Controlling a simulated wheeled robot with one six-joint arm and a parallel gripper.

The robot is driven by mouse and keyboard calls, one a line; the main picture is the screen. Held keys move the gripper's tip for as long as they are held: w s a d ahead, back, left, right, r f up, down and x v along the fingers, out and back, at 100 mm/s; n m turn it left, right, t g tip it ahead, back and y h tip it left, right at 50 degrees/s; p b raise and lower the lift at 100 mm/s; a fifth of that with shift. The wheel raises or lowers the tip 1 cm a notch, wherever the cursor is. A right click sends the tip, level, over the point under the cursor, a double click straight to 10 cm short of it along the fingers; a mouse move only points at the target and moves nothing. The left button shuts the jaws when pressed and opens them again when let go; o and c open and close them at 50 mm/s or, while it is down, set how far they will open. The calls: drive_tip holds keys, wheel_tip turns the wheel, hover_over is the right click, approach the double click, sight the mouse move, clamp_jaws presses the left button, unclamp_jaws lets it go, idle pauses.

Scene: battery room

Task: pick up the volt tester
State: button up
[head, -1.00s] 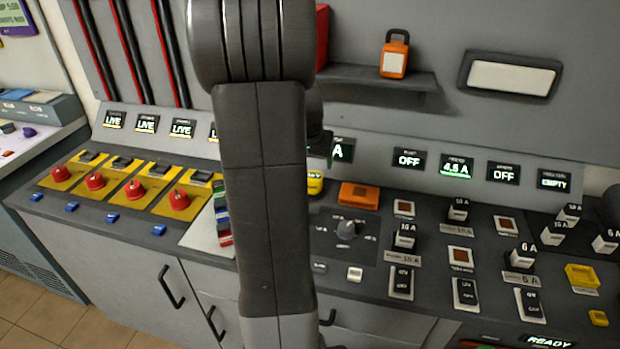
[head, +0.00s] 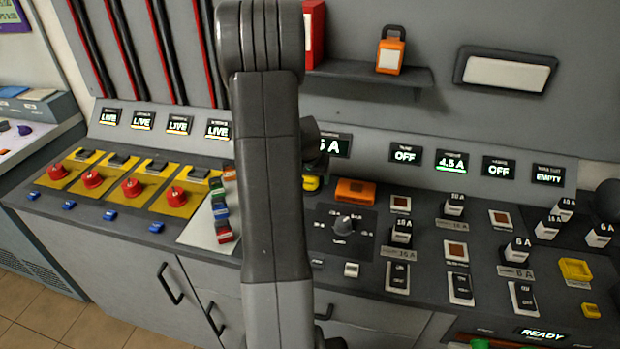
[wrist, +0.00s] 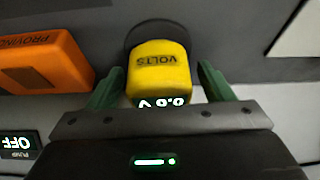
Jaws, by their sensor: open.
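The volt tester (wrist: 160,70) is a yellow block marked VOLTS with a small lit display reading 0.0 V. In the wrist view it sits between the two green fingers of my gripper (wrist: 162,78), which is open around it with a gap on each side. In the head view only a small yellow part of the tester (head: 311,183) shows, beside my arm on the console. My arm hides the rest of it and most of my gripper there.
An orange block marked PROVING (wrist: 45,62) lies close to the left finger in the wrist view; it also shows in the head view (head: 355,191). Colored clips (head: 221,210) lie left of my arm. A shelf (head: 350,72) juts out above the console.

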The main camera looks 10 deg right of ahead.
drive_tip(key=c, duration=1.1)
wheel_tip(320, 180, up, 10)
drive_tip(key=shift+c, duration=0.2)
drive_tip(key=shift+o, duration=1.2)
drive_tip(key=shift+c, duration=0.3)
drive_tip(key=shift+d, duration=0.15)
